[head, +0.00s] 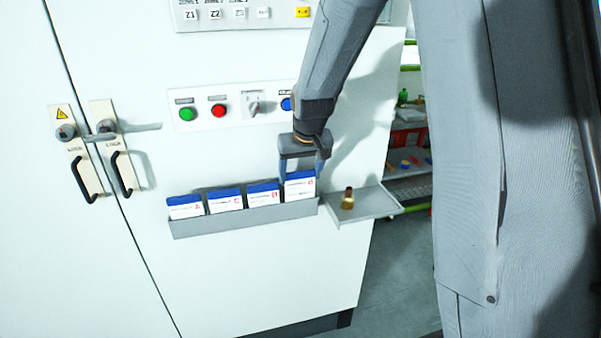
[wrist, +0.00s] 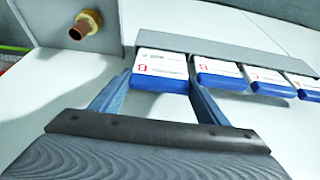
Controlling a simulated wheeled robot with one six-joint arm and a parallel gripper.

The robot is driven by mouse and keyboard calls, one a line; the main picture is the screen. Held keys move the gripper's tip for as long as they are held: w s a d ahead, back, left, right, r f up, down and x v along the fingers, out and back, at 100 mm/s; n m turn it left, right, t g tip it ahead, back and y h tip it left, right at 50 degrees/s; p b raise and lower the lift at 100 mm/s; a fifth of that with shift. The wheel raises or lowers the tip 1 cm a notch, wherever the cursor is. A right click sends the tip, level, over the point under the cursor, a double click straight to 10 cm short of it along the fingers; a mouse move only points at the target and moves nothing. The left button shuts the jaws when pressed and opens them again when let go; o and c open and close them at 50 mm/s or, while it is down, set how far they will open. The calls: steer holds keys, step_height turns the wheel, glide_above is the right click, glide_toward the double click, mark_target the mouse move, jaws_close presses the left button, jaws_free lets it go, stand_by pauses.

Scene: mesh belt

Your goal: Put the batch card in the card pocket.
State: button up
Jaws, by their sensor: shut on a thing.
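The batch card (head: 300,188), white with a blue top edge and red mark, is at the right end of the row in the head view. It also shows in the wrist view (wrist: 160,66). My gripper (head: 302,176) is shut on it from above, one finger at each side; in the wrist view the fingers (wrist: 160,84) flank it. The card pocket (head: 245,221) is a long grey trough on the cabinet front, also in the wrist view (wrist: 225,49). The card's lower edge meets the pocket's rim; how deep it sits is hidden.
Several similar cards (head: 224,200) stand in the pocket to the left. A small shelf (head: 375,203) with a brass fitting (head: 347,199) is just right of the pocket. Buttons (head: 219,110) and a knob sit above. Door handles (head: 122,173) stick out at left.

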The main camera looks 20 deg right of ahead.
steer(key=shift+f+b, duration=0.55)
steer(key=shift+f, duration=0.6)
steer(key=o, duration=1.1)
steer(key=shift+b+v, duration=0.95)
steer(key=shift+v, duration=3)
steer(key=s+f+g, duration=0.1)
steer(key=s+f, duration=0.2)
steer(key=s, duration=0.4)
steer(key=s+f+g, duration=0.1)
steer(key=s+f, duration=0.3)
steer(key=s, duration=0.3)
steer(key=s+f+g, duration=0.1)
steer(key=s+f, duration=0.2)
steer(key=s, duration=0.5)
steer(key=shift+f, duration=0.3)
steer(key=shift+w, duration=0.1)
